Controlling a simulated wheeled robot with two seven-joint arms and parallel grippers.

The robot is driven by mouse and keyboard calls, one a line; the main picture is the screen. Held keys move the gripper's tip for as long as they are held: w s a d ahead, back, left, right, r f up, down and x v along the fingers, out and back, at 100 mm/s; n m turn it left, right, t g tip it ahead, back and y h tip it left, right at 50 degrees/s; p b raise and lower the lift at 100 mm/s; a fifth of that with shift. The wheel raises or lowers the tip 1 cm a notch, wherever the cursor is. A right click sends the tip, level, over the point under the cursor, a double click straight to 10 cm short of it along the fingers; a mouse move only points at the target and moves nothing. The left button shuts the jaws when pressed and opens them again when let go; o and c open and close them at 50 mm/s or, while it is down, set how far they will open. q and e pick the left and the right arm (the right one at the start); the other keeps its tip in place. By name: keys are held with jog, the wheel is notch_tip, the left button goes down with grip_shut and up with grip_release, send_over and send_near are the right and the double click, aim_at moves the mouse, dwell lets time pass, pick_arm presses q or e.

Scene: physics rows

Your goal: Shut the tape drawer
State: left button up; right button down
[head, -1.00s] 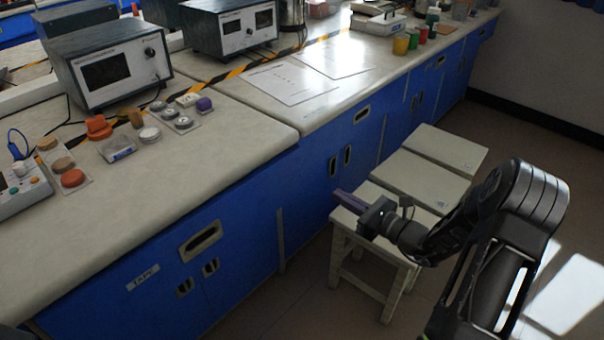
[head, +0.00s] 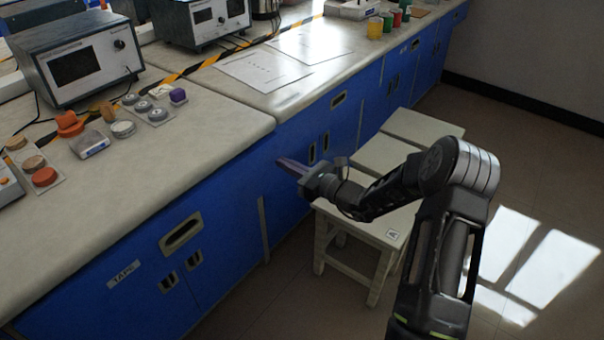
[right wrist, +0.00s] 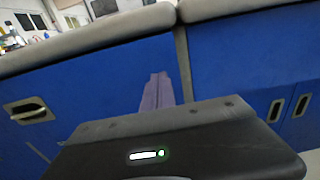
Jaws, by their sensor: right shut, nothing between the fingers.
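The tape drawer (head: 150,245) is a blue front under the bench top at lower left, with a white TAPE label (head: 124,273) and a recessed grey handle (head: 181,233). No open drawer interior shows, and I cannot tell whether the front stands out slightly. A handle (right wrist: 28,112) on the blue fronts also shows at the left of the right wrist view. My right gripper (head: 284,162) is shut and empty, its purple fingers (right wrist: 157,93) pointing toward the blue cabinet fronts, to the right of the tape drawer. My left gripper is out of view.
Pale stools (head: 370,220) stand beneath and beyond my right arm. Cabinet door handles (head: 168,281) sit below the drawer handle. Floor at the right is clear.

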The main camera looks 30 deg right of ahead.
aim_at(271, 155)
jog(key=shift+x, duration=1.1)
jog(key=shift+w, duration=0.1)
jog(key=b+x, duration=0.2)
jog(key=x, duration=0.2)
jog(key=shift+w+a+f, duration=0.1)
jog(key=shift+w, duration=0.15)
jog(key=shift+r, duration=0.35)
